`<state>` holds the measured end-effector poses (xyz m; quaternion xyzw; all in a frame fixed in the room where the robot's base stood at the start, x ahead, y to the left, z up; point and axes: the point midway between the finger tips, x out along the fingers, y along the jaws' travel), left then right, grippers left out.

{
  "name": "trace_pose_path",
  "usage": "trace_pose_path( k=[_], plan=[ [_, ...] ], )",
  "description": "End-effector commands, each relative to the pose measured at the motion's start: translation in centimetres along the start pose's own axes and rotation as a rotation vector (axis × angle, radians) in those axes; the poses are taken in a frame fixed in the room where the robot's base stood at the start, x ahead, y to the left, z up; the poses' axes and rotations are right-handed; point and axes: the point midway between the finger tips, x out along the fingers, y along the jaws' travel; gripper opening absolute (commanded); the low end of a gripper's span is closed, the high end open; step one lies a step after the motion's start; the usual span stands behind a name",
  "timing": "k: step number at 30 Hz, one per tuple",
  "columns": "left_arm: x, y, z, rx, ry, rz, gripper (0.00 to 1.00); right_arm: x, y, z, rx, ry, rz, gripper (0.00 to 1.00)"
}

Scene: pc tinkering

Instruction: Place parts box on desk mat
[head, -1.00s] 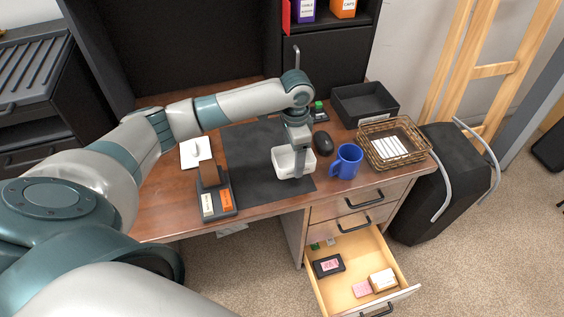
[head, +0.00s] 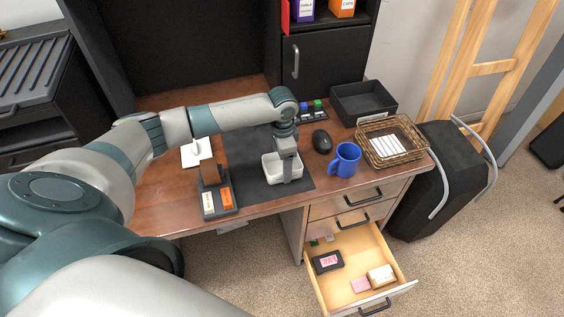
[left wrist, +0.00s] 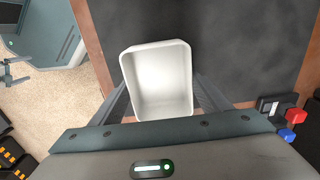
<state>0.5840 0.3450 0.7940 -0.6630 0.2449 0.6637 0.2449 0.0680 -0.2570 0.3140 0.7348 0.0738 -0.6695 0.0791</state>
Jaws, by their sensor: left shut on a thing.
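The parts box is a small white open-topped box (head: 271,168). It sits at the dark desk mat (head: 246,150), over its front right part. I cannot tell whether its base touches the mat. My left gripper (head: 288,176) is shut on the box wall, reaching down from above. In the left wrist view the empty white box (left wrist: 160,82) lies between the two fingers, with the dark mat (left wrist: 245,40) beside and beneath it. My right gripper is not in view.
A blue mug (head: 346,160), black mouse (head: 322,141), wire basket (head: 421,163) and black tray (head: 364,103) stand on the right. A card holder (head: 231,209) is front left. An open drawer (head: 349,285) juts out below the desk.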

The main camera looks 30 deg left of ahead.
Motion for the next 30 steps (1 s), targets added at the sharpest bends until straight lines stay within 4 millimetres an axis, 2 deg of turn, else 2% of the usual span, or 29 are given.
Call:
trace_pose_path(
  k=[14,15,17,30],
  plan=[
    [0.8,-0.01,-0.01,0.0,0.001,0.0,0.43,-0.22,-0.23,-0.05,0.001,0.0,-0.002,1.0],
    [0.86,-0.02,0.0,0.0,0.0,-0.001,0.75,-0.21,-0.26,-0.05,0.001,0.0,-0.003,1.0],
    [0.85,-0.02,0.0,0.0,0.0,-0.001,0.89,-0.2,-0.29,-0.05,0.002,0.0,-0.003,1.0],
    [0.45,-0.03,0.0,0.0,0.0,-0.001,0.89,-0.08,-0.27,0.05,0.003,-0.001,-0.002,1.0]
  ],
)
